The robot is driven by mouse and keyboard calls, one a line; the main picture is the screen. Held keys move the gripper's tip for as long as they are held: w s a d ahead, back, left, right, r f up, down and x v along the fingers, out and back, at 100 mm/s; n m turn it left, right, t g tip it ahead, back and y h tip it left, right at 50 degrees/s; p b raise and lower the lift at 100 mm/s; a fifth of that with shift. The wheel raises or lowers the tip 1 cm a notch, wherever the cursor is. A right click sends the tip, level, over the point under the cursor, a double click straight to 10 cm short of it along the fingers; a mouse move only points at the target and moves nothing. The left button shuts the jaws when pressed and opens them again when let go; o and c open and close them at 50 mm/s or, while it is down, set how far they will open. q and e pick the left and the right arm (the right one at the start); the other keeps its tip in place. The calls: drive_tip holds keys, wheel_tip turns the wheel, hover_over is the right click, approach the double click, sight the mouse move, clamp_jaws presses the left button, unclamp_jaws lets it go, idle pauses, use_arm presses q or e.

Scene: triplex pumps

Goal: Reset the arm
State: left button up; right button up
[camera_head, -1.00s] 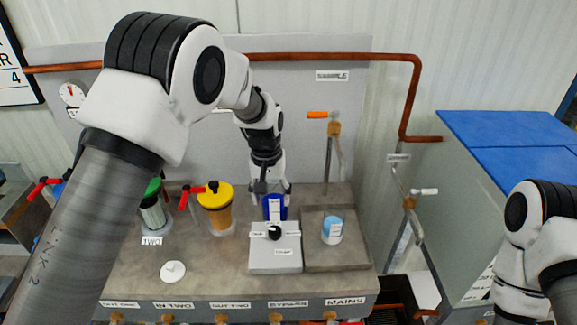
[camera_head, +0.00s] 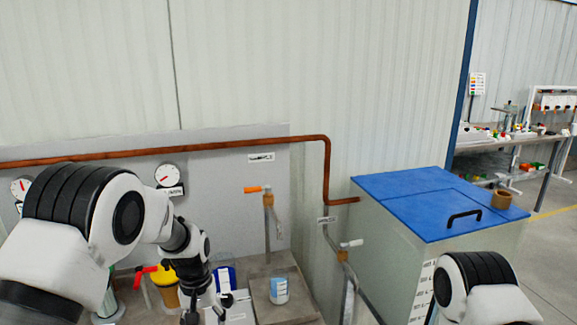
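My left arm comes in from the left, and its gripper (camera_head: 205,314) is at the bottom edge of the head view, in front of the blue container (camera_head: 225,278) and beside the white-topped box (camera_head: 240,308). The fingers are partly cut off by the frame, so I cannot tell whether they are open or shut. My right arm shows at the bottom right, with its gripper out of view. A yellow-lidded container (camera_head: 165,284) stands left of the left gripper. A white and blue cup (camera_head: 278,291) stands on a grey tray (camera_head: 303,302) to the right.
A copper pipe (camera_head: 240,143) runs along the back panel. An orange-handled valve (camera_head: 267,196) rises behind the cup. A cluttered workbench (camera_head: 510,140) is far right.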

use_arm(q)
drive_tip(key=s+a+f+g, duration=0.2)
drive_tip(key=s+f, duration=0.7)
drive_tip(key=s, duration=0.2)
drive_tip(key=s+a+f+g, duration=0.2)
drive_tip(key=s+a+f, duration=0.1)
drive_tip(key=s+f, duration=0.7)
drive_tip(key=s+a+f+t, duration=0.1)
drive_tip(key=s+a+f, duration=0.1)
drive_tip(key=s, duration=1.4)
drive_tip(key=w+t, duration=0.1)
drive_tip(key=w+m+t, duration=0.1)
drive_tip(key=w, duration=0.1)
drive_tip(key=w+t, duration=0.1)
drive_tip(key=shift+w+d+r+t+y, duration=0.15)
drive_tip(key=shift+d+r+t+y, duration=0.15)
drive_tip(key=shift+t, duration=0.1)
use_arm(e)
drive_tip(key=shift+w+f, duration=0.1)
drive_tip(key=shift+w, duration=0.15)
